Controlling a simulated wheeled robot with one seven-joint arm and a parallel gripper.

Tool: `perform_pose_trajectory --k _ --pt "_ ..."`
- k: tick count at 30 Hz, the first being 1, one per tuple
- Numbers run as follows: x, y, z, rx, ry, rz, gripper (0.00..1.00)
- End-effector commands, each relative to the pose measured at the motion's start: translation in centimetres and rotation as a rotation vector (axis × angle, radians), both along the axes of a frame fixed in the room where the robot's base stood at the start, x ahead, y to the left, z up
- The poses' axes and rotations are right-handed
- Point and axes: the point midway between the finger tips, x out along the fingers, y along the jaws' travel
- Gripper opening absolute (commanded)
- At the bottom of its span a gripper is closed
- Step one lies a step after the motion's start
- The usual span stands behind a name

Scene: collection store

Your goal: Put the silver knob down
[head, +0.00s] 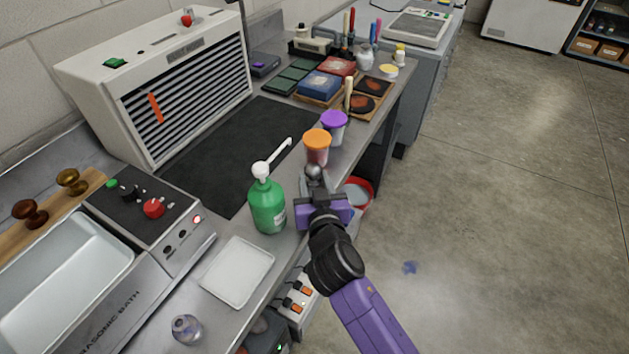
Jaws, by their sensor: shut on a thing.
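My gripper (314,184) is at the front edge of the bench, just right of the green pump bottle. It is shut on a small silver knob (313,171), whose rounded top shows above the fingers. The knob's lower part is hidden by the gripper. It shows just in front of the orange-lidded jar (317,150); I cannot tell whether it touches the jar or the bench.
The green pump bottle (268,207) stands close on the left, a white tray (237,271) in front of it. A purple-lidded jar (334,127) is behind. The black mat (220,150) has free room. Brass and brown knobs (72,181) sit on a wooden board.

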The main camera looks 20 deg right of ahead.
Motion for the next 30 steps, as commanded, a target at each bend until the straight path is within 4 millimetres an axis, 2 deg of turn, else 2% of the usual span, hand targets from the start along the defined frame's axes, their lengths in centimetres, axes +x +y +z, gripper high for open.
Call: perform_pose_trajectory --k 9,10,13,26,30 --pt "0.0 0.0 -0.3 -0.001 -0.002 0.0 0.0" --pt "0.0 0.0 -0.3 0.0 0.0 -0.001 0.41" --pt "0.0 0.0 -0.2 -0.001 0.0 -0.001 0.6" --pt "0.0 0.0 0.4 -0.001 0.0 0.0 0.6" --pt "-2.1 0.6 0.3 -0.003 0.001 0.001 0.6"
